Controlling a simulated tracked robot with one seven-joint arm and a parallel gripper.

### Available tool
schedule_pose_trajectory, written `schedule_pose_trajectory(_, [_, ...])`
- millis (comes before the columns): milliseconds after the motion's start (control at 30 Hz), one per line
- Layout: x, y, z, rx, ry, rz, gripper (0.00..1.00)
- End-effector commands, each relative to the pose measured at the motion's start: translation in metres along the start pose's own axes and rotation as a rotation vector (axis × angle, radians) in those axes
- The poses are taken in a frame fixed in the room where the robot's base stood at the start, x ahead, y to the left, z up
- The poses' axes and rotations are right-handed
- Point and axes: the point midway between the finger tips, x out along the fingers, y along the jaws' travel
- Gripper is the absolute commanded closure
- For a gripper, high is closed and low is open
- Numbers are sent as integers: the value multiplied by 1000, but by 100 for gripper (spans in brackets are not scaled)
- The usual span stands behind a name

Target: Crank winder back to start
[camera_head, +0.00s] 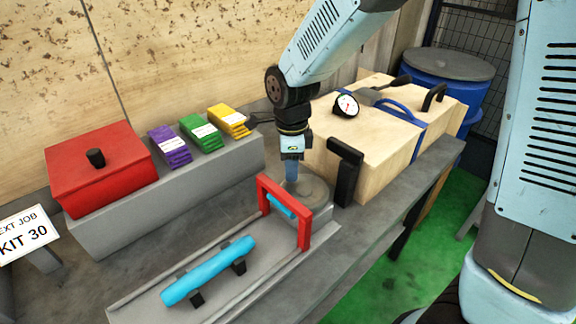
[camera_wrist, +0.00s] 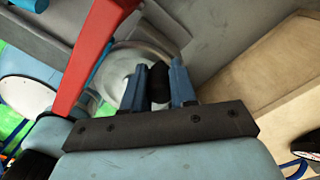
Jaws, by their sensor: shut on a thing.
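The winder is a round grey metal disc (camera_head: 316,190) beside the red frame on the bench; it also shows in the wrist view (camera_wrist: 118,68). Its black crank knob (camera_wrist: 159,82) stands between my two blue fingers in the wrist view. My gripper (camera_head: 291,178) points down over the disc and is shut on the knob; in the wrist view its fingers (camera_wrist: 160,88) stand on either side of it. In the head view my fingers hide the knob. A red frame (camera_head: 303,230) with a blue bar (camera_head: 281,206) stands close in front of the disc.
A blue cylinder (camera_head: 208,270) rests on black supports in a grey tray (camera_head: 262,284). Wooden boxes (camera_head: 392,180) with a black upright handle (camera_head: 347,172) stand close right of my gripper. A red box (camera_head: 100,175) and coloured packs (camera_head: 200,133) stand at the left on a grey ledge.

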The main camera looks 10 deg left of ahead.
Motion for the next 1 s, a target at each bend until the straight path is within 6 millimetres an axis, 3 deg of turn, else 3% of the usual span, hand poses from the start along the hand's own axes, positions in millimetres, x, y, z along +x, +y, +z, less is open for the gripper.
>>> schedule_pose_trajectory(1000, [0,32,17,-794,2,2,100])
